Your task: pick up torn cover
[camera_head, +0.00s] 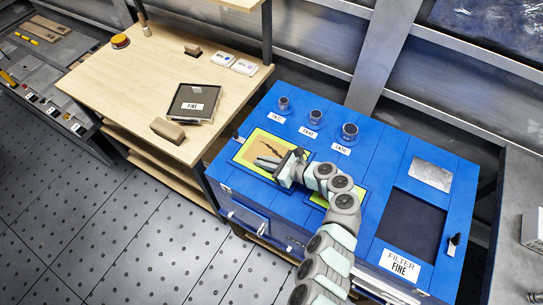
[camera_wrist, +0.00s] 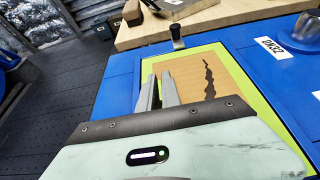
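The torn cover (camera_head: 257,147) is a flat tan panel with a jagged black tear, lying inside a yellow-green frame on the left of the blue bench. It also shows in the wrist view (camera_wrist: 228,80), with the tear right of my fingers. My gripper (camera_head: 262,161) is over the near part of the cover and hides some of it. In the wrist view my two grey fingers (camera_wrist: 159,80) stand a narrow gap apart, with nothing visible between them. I cannot tell whether the fingertips touch the cover.
Several cylindrical fittings (camera_head: 316,116) stand along the back of the blue bench (camera_head: 383,150). A dark recess (camera_head: 410,225) lies at its right. A small black clip (camera_wrist: 177,37) stands by the cover's far edge. A wooden table (camera_head: 150,85) holds a dark tray (camera_head: 194,103).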

